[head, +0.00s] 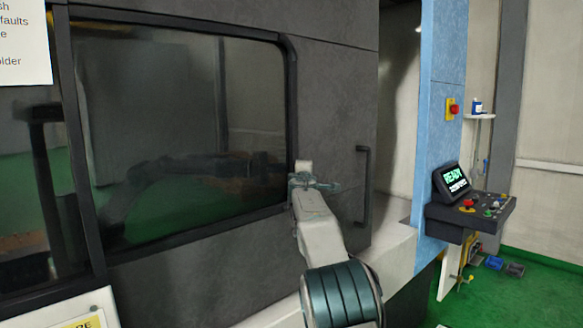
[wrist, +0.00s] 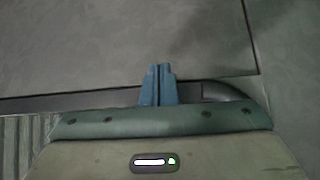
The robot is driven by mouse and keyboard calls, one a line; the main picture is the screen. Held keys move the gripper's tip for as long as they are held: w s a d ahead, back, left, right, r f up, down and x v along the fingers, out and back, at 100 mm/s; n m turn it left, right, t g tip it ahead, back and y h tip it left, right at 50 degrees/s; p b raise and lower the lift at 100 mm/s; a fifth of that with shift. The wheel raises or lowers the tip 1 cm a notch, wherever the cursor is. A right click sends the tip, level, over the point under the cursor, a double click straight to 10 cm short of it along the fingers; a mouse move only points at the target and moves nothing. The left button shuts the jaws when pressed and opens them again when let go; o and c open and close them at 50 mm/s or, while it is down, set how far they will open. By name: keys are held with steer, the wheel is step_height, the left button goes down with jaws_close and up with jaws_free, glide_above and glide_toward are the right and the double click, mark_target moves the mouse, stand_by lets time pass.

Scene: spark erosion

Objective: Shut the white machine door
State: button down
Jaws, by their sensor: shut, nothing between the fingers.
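The machine door (head: 330,110) looks dark grey here, not white, with a large dark window (head: 175,130) and a black vertical bar handle (head: 365,187) near its right edge. A tall pale gap (head: 398,110) shows between that edge and the blue column (head: 443,130), so the door stands open. My gripper (head: 303,168) is in front of the door, left of the handle and by the window frame's right side. In the wrist view its blue fingers (wrist: 159,84) are together and empty, before a grey surface. I cannot tell whether they touch it.
A control panel (head: 470,210) with a screen reading READY juts out right of the blue column. A red button on a yellow plate (head: 453,109) is on the column. A pale ledge (head: 395,250) runs below the gap. Green floor (head: 520,295) is open at the lower right.

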mark_target(316, 168)
steer(key=w+d+p, duration=0.2)
steer(key=w+p, duration=0.1)
steer(key=w+d+p, duration=0.1)
steer(key=w+p, duration=0.1)
steer(key=shift+w+d+f, duration=0.1)
steer(key=shift+d, duration=0.3)
steer(key=shift+w+d+f+p, duration=0.15)
steer(key=shift+w+d+p, duration=0.15)
steer(key=shift+d, duration=0.15)
steer(key=shift+s+a, duration=0.15)
steer(key=shift+a, duration=0.35)
steer(key=shift+b, duration=0.3)
